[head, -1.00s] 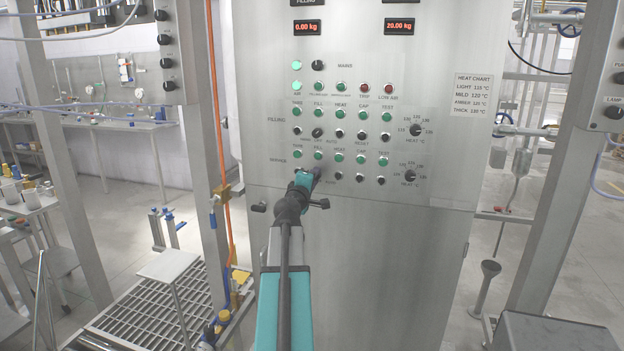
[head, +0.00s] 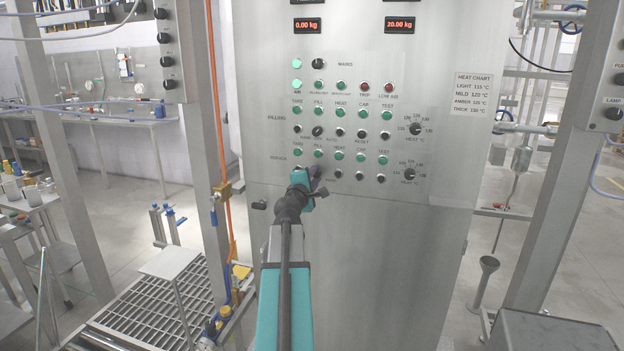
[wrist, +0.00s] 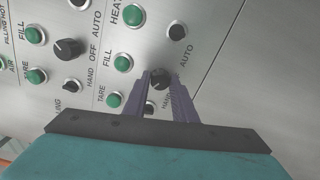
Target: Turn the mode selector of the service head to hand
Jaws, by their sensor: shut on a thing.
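The service head's mode selector (wrist: 160,75) is a small black knob on the steel panel. In the wrist view it sits between the two dark purple fingers of my gripper (wrist: 158,82), which are shut on it. Its HAND label shows below and its AUTO label to the upper right. The pointer direction and the OFF mark cannot be made out. In the head view my gripper (head: 317,174) is at the service row, left of centre, and hides the selector.
Above is the filling row with its own black selector (head: 317,132). Green buttons (wrist: 124,64) sit close beside my fingers. Heat dials (head: 409,174) are to the right. The panel below the service row is bare.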

